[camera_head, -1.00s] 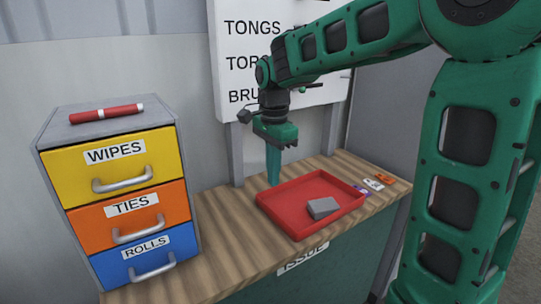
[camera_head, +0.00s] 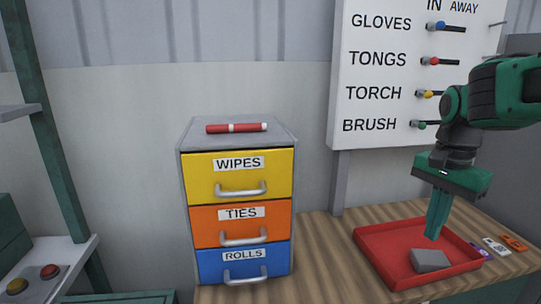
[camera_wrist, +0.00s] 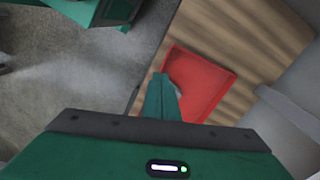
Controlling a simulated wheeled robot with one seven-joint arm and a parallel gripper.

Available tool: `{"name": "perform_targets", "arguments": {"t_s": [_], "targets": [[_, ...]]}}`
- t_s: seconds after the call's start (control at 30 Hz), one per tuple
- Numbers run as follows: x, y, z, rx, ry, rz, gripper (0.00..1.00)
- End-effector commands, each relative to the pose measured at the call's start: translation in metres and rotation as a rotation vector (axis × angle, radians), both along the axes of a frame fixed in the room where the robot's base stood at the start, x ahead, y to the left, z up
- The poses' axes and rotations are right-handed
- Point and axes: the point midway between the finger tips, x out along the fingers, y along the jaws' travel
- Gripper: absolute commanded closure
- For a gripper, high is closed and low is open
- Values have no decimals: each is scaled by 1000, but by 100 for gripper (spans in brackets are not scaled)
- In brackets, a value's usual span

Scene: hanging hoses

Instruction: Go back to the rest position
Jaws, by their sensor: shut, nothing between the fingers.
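My gripper (camera_head: 435,222) hangs from the green arm on the right in the head view, fingers pointing down over the red tray (camera_head: 372,243). The fingers are together with nothing between them. A grey block (camera_head: 430,260) lies in the tray near its front right corner. In the wrist view, my gripper (camera_wrist: 162,80) shows its closed fingers in front of the red tray (camera_wrist: 222,82); the grey block is mostly hidden there.
A cabinet with WIPES (camera_head: 238,176), TIES (camera_head: 240,225) and ROLLS (camera_head: 243,264) drawers, all shut, carries a red marker (camera_head: 237,128). A tool board (camera_head: 385,20) stands behind the bench (camera_head: 325,235). Small tags (camera_head: 496,246) lie right of the tray. A shelf with buttons (camera_head: 48,271) is at left.

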Motion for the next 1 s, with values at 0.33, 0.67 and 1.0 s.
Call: {"name": "perform_targets", "arguments": {"t_s": [0.33, 0.67, 1.0], "targets": [[-136, -51, -66, 14, 7, 397, 100], [-182, -55, -95, 25, 5, 564, 100], [-182, -55, -95, 25, 5, 564, 100]]}}
